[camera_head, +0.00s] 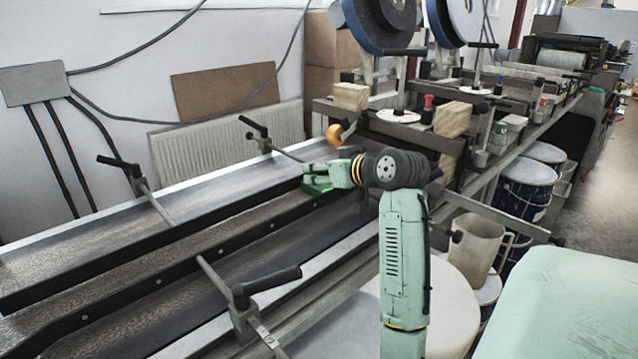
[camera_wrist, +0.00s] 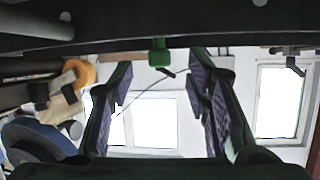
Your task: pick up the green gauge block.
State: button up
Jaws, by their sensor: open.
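The green gauge block (camera_head: 318,188) lies on the dark conveyor at its far end, a saturated green patch just below my gripper (camera_head: 310,173), which partly covers it. In the wrist view the green block (camera_wrist: 158,52) shows against the dark conveyor edge at the top of the picture. It is seen between the two open fingers of my gripper (camera_wrist: 162,92), nearer their tips than the palm. There is a visible gap on both sides of the block, and the fingers do not appear to touch it.
Conveyor rails (camera_head: 150,205) run along both sides, with black-handled clamps (camera_head: 262,285) standing above them. An orange roller (camera_head: 335,133) and wooden blocks (camera_head: 351,96) are behind my gripper. A beige jug (camera_head: 476,243) and drums stand to the right. The conveyor's near left stretch is bare.

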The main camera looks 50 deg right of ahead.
jog(key=shift+x, duration=1.45)
jog(key=shift+c, duration=0.4)
grip_shut()
